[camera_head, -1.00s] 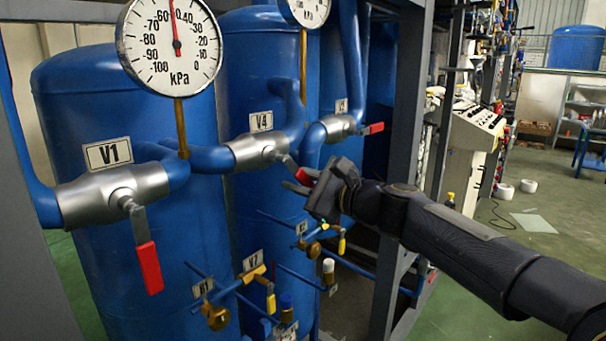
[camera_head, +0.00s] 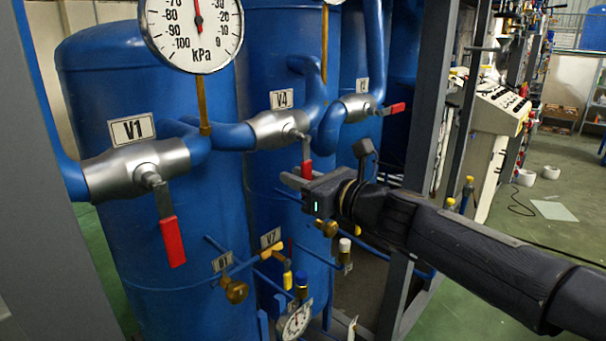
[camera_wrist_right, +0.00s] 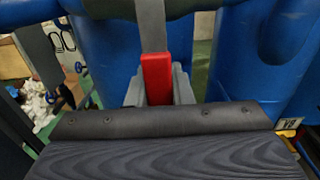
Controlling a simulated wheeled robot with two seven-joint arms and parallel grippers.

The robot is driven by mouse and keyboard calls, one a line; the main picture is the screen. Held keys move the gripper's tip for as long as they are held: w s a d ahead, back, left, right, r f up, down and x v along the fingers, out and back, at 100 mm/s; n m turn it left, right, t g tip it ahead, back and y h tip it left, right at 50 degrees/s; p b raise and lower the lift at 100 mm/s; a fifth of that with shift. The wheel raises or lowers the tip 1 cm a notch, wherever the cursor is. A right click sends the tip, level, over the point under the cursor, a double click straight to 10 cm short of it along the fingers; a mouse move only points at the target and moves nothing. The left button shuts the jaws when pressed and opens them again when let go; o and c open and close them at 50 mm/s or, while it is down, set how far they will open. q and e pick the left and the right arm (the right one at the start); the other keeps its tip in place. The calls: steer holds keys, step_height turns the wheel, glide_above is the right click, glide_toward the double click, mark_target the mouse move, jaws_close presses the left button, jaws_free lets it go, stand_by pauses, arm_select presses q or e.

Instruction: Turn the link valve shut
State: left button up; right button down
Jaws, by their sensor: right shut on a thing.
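The valve labelled V4 (camera_head: 275,128), a silver body on the blue pipe between two blue tanks, appears to be the link valve. Its lever hangs nearly straight down, across the pipe, with a red grip (camera_head: 307,169). My right gripper (camera_head: 297,178) is at the lower end of this lever. In the right wrist view the red grip (camera_wrist_right: 156,78) stands between the two grey fingers, which are shut on it. My left gripper is not in view.
Valve V1 (camera_head: 135,168) at the left has a red lever hanging down. A third valve (camera_head: 358,107) further back has its red lever pointing right. A kPa gauge (camera_head: 193,30) stands above. Small brass valves (camera_head: 235,290) sit below. A grey frame post (camera_head: 435,110) stands behind my right arm.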

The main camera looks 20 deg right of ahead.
steer(key=shift+a+m, duration=0.15)
steer(key=shift+m, duration=0.15)
steer(key=c, duration=1.3)
jaws_free()
steer(key=v, duration=0.8)
